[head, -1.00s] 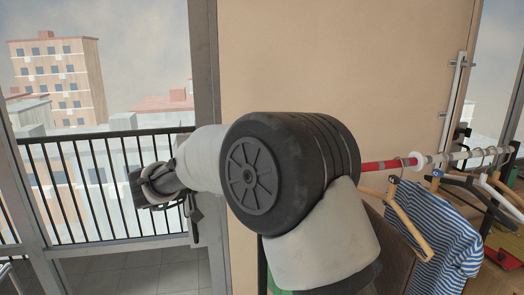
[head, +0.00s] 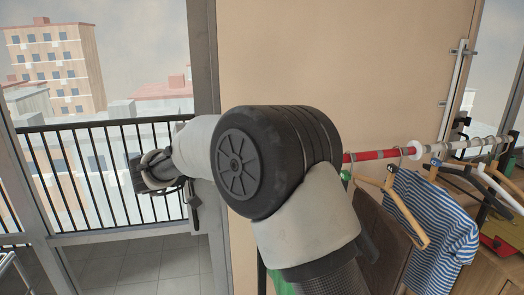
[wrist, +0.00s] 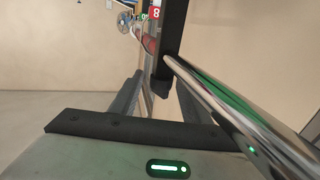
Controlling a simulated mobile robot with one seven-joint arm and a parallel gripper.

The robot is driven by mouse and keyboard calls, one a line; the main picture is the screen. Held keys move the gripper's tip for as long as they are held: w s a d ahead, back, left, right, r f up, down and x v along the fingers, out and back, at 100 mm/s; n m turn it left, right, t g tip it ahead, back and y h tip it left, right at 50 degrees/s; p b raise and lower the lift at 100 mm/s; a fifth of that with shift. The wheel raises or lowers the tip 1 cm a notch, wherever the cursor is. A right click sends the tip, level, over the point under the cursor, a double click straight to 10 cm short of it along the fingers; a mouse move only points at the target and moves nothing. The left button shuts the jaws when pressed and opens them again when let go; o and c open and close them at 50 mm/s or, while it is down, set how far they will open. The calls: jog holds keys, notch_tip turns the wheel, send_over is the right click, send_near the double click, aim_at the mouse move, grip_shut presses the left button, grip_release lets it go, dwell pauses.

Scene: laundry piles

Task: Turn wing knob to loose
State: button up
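I cannot make out a wing knob for certain in either view. The clothes rail (head: 378,155), red then white, runs right from behind my arm in the head view, with a white collar (head: 415,150) on it. In the wrist view a shiny chrome tube (wrist: 235,108) slants across the right side, close to my gripper. My gripper (wrist: 157,100) shows a gap between its fingers and nothing visible held in it. In the head view my gripper (head: 140,172) is at the left in front of the balcony railing, its fingertips hard to make out.
A striped shirt (head: 432,215) and several hangers (head: 405,210) hang from the rail. A balcony railing (head: 105,170) and a grey door frame (head: 205,60) are at the left. A dark upright bar (wrist: 173,40) stands close ahead in the wrist view.

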jog(key=shift+a, duration=0.1)
jog(key=v, duration=1.7)
